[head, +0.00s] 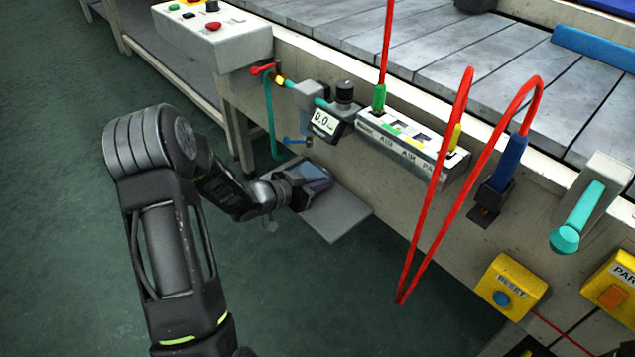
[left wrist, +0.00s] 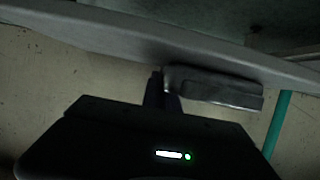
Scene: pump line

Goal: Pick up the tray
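A flat grey plate (head: 336,213), which looks like the tray, lies low in front of the machine's side panel in the head view. My left gripper (head: 306,184) is at its upper left part and covers that corner. In the left wrist view a pale grey slab edge (left wrist: 150,38), probably the same plate, crosses the top. The dark gripper housing fills the bottom, with a finger (left wrist: 168,88) close to the slab. Whether the fingers touch or grip it is hidden. My right gripper is in neither view.
The machine frame (head: 300,62) with its conveyor stands behind. A gauge (head: 326,122), a labelled air manifold (head: 410,140) and a teal hose (head: 270,115) are above the plate. A red hose (head: 425,215) hangs at right. A yellow reset box (head: 510,285) is lower right. Green floor lies open at left.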

